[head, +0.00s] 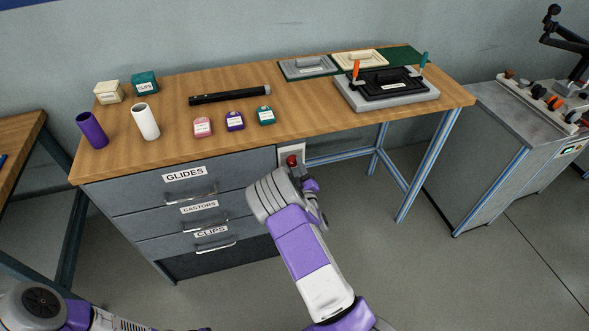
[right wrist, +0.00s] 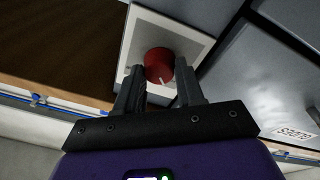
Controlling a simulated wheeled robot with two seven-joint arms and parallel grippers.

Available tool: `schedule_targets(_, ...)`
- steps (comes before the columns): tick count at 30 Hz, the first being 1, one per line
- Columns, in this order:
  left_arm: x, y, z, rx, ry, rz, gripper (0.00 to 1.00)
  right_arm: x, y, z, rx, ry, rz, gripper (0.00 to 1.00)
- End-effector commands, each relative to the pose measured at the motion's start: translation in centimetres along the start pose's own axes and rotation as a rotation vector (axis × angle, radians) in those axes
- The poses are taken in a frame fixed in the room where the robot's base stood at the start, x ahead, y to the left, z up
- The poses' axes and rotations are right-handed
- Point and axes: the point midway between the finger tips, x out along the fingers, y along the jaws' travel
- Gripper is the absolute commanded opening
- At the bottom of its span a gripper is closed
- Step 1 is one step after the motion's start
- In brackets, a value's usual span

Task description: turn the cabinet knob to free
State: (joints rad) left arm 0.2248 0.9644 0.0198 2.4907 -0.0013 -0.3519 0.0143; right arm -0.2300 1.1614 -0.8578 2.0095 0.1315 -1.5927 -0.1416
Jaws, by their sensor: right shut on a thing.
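The cabinet knob (head: 292,160) is a small red round knob on a pale square plate (head: 298,151), beside the right end of the drawer cabinet (head: 240,171). In the right wrist view the knob (right wrist: 158,62) sits between my fingertips, with a short white mark on its edge towards the gripper. My right gripper (right wrist: 158,80) is shut on the knob, one finger at each side. In the head view the right gripper (head: 299,172) is at the knob and partly hidden by my own wrist. Part of my left arm shows at bottom left, but its gripper does not show.
The cabinet has drawers labelled GLIDES (head: 185,174), CASTORS and CLIPS, all closed. The wooden bench top (head: 300,125) above holds tubes, small boxes, a black bar (head: 230,96) and a black-and-grey fixture (head: 388,88). A grey machine stand (head: 480,165) is at right. Floor between is clear.

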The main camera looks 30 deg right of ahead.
Motion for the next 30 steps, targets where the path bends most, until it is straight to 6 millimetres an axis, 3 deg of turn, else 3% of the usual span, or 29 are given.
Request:
schedule_targets(20, 0.16, -0.06, -0.01, 0.000, 0.000, 0.000, 0.43, 0.00, 0.06, 0.01, -0.056, 0.004, -0.006, 0.07)
schedule_targets(21, 0.16, -0.06, -0.01, 0.000, 0.000, 0.000, 0.43, 0.00, 0.06, 0.02, -0.056, 0.004, -0.006, 0.44)
schedule_targets(25, 0.16, -0.06, -0.01, 0.000, 0.000, 0.000, 0.43, 0.00, 0.05, 0.02, -0.055, 0.004, -0.006, 0.63)
schedule_targets(30, 0.16, -0.06, -0.01, 0.000, 0.000, 0.000, 0.43, 0.00, 0.04, 0.01, -0.054, 0.004, -0.006, 0.63)
